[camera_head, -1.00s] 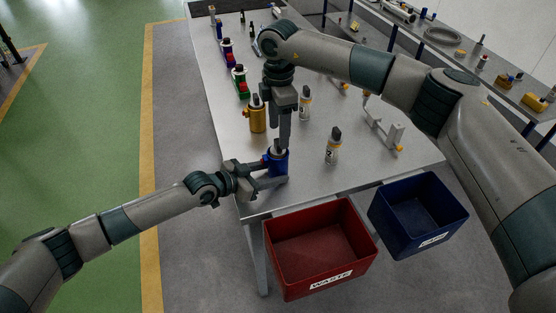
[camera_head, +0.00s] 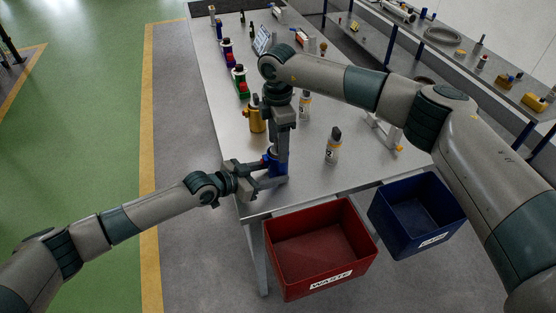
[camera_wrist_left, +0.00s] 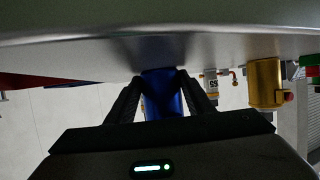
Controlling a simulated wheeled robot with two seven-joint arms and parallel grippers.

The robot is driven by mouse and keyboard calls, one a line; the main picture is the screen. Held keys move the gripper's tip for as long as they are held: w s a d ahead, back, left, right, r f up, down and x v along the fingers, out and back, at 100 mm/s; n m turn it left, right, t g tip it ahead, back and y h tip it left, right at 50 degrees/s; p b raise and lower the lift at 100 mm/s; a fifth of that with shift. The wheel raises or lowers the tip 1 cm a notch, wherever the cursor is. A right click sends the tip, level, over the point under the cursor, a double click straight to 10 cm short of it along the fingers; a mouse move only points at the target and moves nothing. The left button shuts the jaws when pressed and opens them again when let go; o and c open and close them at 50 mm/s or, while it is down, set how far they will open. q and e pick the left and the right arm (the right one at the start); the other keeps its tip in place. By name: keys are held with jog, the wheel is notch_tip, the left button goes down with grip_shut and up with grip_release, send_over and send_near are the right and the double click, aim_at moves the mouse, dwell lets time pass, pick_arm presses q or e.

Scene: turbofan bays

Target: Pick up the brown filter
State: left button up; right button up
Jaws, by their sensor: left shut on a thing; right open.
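A blue canister (camera_head: 272,162) stands upright near the table's front left corner. My left gripper (camera_head: 268,178) is shut around its lower body; in the left wrist view the blue canister (camera_wrist_left: 161,92) is between the two fingers. My right gripper (camera_head: 281,150) is open and points down at the canister's top, hiding much of it. I cannot make out a brown filter; anything inside the canister is hidden. A small brown piece (camera_head: 323,46) stands far back on the table, too small to identify.
A gold canister (camera_head: 256,118) stands just behind, with green (camera_head: 240,82) and purple (camera_head: 227,52) ones beyond. A white bottle (camera_head: 333,147) stands to the right. The red waste bin (camera_head: 320,272) and blue bin (camera_head: 417,245) are before the table's front edge.

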dwell(0.3)
jog(key=c, duration=1.2)
jog(key=shift+r, duration=0.2)
notch_tip(320, 180, up, 18)
jog(key=shift+f, duration=0.15)
pick_arm(q)
jog(key=o, duration=1.3)
